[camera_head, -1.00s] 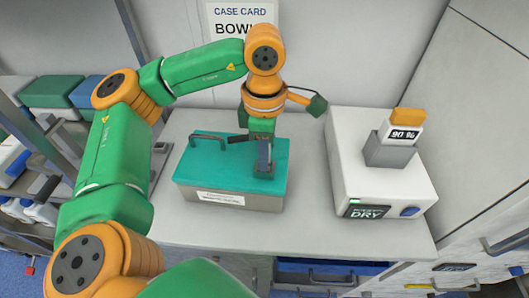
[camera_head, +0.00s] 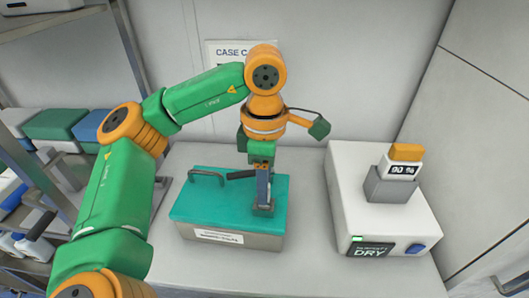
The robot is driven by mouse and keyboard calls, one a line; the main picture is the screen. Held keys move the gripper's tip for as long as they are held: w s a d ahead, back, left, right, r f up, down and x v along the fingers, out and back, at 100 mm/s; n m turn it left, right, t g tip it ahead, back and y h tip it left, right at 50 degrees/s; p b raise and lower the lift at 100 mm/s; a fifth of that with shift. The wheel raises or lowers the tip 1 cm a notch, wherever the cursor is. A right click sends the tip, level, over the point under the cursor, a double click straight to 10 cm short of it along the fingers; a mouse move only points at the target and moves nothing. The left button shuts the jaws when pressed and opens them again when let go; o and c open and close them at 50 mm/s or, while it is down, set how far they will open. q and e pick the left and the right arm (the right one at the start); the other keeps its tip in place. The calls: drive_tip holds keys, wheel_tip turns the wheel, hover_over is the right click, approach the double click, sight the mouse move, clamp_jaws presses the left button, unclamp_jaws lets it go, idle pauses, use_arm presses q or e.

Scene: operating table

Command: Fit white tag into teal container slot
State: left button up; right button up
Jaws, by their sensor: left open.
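The teal container (camera_head: 210,205) stands on the light table, with a teal lid and a grey lower body. A white tag (camera_head: 218,236) with small print sits on its front face, toward the left; whether it is fully in a slot is too small to tell. My left gripper (camera_head: 263,207) points down over the right part of the teal lid, with its fingertips at or just above the lid. It is open and I see nothing in it. The arm covers part of the lid's back edge. My right gripper is not in view.
A white device (camera_head: 385,220) with a "DRY" display stands at the right, bearing a grey block with a "90 %" display and orange top. A case card (camera_head: 228,52) hangs on the back wall, partly behind my arm. A shelf with boxes (camera_head: 55,125) is at the left. The table between container and device is clear.

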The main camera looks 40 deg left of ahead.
use_arm(q)
wheel_tip(320, 180, up, 9)
drive_tip(key=p, duration=0.3)
drive_tip(key=shift+s+r, duration=0.15)
drive_tip(key=shift+r, duration=0.05)
drive_tip(key=shift+f, duration=0.1)
